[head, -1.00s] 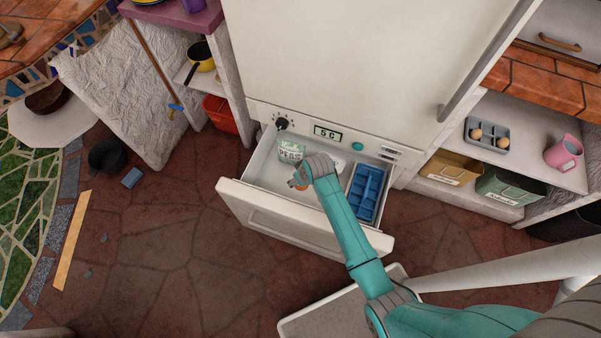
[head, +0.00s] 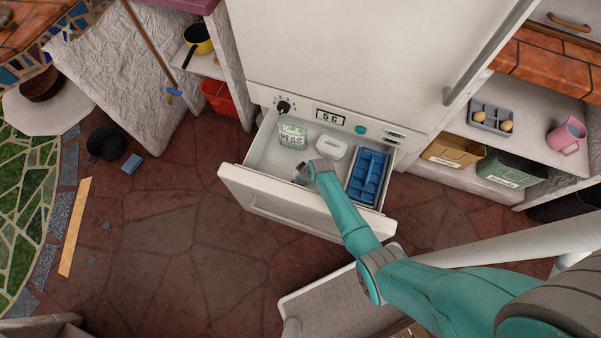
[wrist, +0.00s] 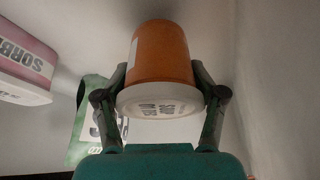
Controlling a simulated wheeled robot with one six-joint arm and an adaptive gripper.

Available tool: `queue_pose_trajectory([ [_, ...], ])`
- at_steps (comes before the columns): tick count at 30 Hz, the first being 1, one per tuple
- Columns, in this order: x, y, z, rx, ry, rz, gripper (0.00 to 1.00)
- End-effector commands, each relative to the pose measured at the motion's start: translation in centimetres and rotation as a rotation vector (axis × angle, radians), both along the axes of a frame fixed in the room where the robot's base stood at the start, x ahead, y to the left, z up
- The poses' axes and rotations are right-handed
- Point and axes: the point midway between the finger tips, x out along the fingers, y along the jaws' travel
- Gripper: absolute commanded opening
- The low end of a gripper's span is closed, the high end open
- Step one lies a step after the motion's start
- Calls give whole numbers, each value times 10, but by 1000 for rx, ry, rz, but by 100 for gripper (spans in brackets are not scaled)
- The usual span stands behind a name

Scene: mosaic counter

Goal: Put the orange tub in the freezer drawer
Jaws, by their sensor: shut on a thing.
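In the wrist view, my gripper (wrist: 160,98) is shut on the orange tub (wrist: 163,55), one finger on each side near its white printed lid. In the head view, my gripper (head: 302,174) is inside the open freezer drawer (head: 262,182), near its front wall. The tub is almost wholly hidden there by my gripper and wrist. I cannot tell whether the tub touches the drawer floor.
The drawer also holds a peas bag (head: 291,136) at the back left, a white-lidded sorbet tub (head: 331,147) at the back, and a blue ice tray (head: 367,177) on the right. The drawer's left front floor is clear. The fridge door (head: 350,60) above is shut.

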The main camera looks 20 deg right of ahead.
Motion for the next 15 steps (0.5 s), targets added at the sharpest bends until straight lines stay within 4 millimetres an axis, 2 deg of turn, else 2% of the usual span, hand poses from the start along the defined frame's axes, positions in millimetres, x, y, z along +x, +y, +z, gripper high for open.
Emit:
queue_pose_trajectory([
  [6, 0, 0, -20, 1, 0, 0, 25],
  [15, 0, 0, -22, 0, -1, 0, 25],
])
